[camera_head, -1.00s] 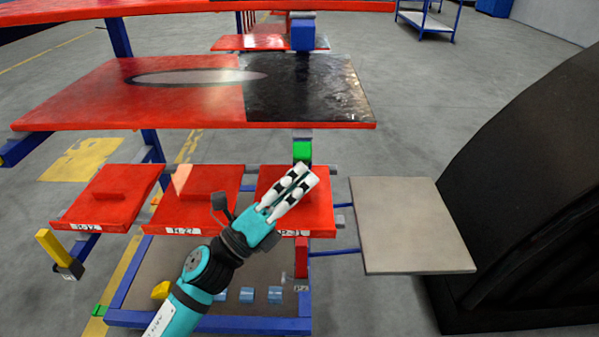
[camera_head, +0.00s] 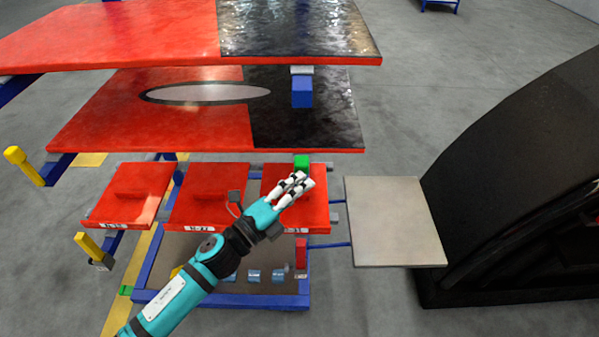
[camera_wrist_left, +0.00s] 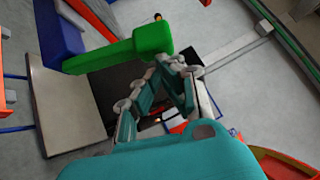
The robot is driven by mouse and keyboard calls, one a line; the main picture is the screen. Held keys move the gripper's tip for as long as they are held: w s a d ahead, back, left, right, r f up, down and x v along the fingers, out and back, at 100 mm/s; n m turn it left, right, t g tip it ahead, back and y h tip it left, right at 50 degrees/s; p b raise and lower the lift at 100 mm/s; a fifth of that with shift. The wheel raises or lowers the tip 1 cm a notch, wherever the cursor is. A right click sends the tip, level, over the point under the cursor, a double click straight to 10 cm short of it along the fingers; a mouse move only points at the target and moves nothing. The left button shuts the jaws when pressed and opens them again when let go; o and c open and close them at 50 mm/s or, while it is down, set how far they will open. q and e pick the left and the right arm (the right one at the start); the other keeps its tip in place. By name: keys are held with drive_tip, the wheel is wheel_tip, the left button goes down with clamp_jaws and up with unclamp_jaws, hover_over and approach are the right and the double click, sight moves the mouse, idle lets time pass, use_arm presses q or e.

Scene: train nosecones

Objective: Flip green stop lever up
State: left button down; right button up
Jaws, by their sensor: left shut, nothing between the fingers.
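The green stop lever (camera_head: 302,162) shows as a small green block just beyond the right-hand red tray, below the black end of the lower large panel. In the left wrist view the lever (camera_wrist_left: 110,52) is a long green bar with a thicker block at one end, close past the fingertips. My left gripper (camera_head: 303,182) is shut and empty, just in front of and below the green block. In the left wrist view my left gripper (camera_wrist_left: 165,65) has its tips close to the thick end; I cannot tell whether they touch. My right gripper is not in view.
Red trays, including the right-hand one (camera_head: 315,212), lie under my left gripper. Large red and black panels (camera_head: 310,125) overhang behind it. A grey plate (camera_head: 395,222) stands to the right, beside a big black curved part (camera_head: 520,190). Blue posts hold the rack.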

sight(299, 169)
use_arm(q)
drive_tip(key=w+r+n+y+p, duration=0.1)
drive_tip(key=p, duration=0.2)
drive_tip(key=shift+r, duration=0.4)
drive_tip(key=shift+w+f+g+p, duration=0.1)
drive_tip(key=shift+w+g+p, duration=0.2)
drive_tip(key=shift+w, duration=0.55)
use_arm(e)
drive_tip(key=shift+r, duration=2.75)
use_arm(q)
drive_tip(key=shift+a, duration=0.1)
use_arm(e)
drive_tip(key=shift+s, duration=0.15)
